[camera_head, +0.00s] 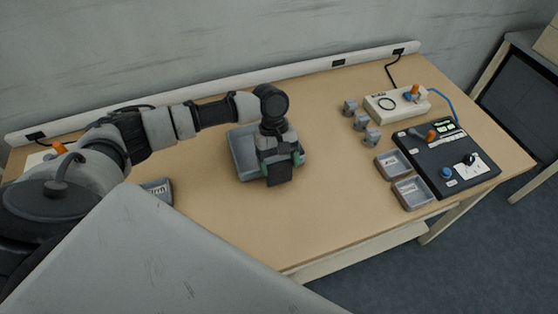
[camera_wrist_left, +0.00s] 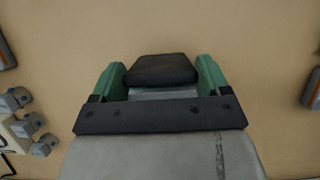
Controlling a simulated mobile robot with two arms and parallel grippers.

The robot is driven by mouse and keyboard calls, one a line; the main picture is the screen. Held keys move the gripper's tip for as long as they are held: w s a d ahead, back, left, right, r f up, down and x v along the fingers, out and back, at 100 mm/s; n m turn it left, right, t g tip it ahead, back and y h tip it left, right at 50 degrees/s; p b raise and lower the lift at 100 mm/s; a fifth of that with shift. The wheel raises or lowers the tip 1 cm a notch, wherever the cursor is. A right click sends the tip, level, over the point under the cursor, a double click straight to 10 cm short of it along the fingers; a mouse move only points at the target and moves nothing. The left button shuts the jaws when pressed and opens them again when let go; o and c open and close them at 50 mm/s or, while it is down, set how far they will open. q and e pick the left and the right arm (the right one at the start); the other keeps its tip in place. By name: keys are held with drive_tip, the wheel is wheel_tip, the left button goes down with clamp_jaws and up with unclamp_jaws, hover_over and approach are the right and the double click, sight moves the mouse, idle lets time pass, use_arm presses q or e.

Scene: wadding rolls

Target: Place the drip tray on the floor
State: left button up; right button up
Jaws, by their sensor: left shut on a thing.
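The drip tray appears to be the blue-grey open tray (camera_head: 242,152) near the middle of the table in the head view. My left gripper (camera_head: 281,164) is over its right front part and hides much of it. The green fingers (camera_wrist_left: 161,76) are shut. A black block (camera_wrist_left: 160,68) sits between them in the wrist view, with a thin grey strip below it; it looks like part of the tray, though the join is hidden. I cannot tell whether the tray touches the table. My right gripper is not in view.
The wooden table (camera_head: 225,225) is clear in front of the gripper. To the right are two small grey trays (camera_head: 411,193), a black control panel (camera_head: 445,160) and several grey cubes. A labelled tray (camera_head: 158,190) is at the left. Floor (camera_head: 460,250) shows beyond the table's front edge.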

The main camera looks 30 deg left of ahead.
use_arm(q)
drive_tip(key=shift+f, duration=0.2)
drive_tip(key=o, duration=1.2)
drive_tip(key=shift+f, duration=0.1)
